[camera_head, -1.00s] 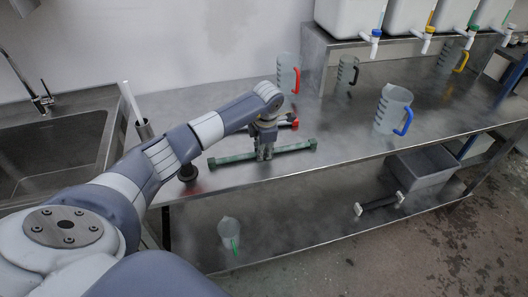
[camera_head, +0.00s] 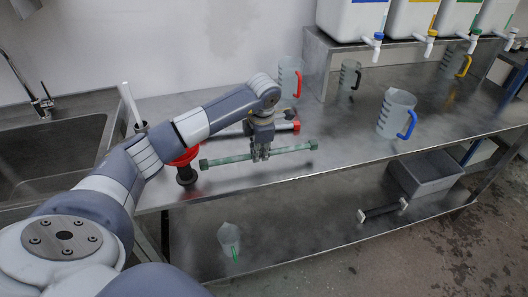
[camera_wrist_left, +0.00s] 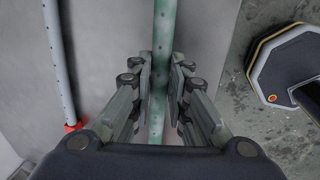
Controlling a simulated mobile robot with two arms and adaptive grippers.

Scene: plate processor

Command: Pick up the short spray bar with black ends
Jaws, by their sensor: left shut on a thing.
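My left gripper (camera_head: 261,153) is shut around the middle of a green spray bar (camera_head: 228,159) with green ends. In the left wrist view the green bar (camera_wrist_left: 164,35) runs between the two fingers of the left gripper (camera_wrist_left: 161,80). Whether the bar is clear of the table is hard to tell. A grey bar with red ends (camera_head: 283,127) lies behind it, partly hidden by my arm, and shows in the left wrist view (camera_wrist_left: 57,60) at left. A dark bar with pale ends (camera_head: 383,211) lies on the lower shelf. No bar with clearly black ends shows. My right gripper is out of view.
Jugs with red (camera_head: 289,78), black (camera_head: 349,75), blue (camera_head: 396,113) and yellow (camera_head: 454,63) handles stand on the table. A red and black object (camera_head: 186,164) stands beside my forearm. A grey bin (camera_head: 426,174) and a green-handled jug (camera_head: 229,238) are on the lower shelf.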

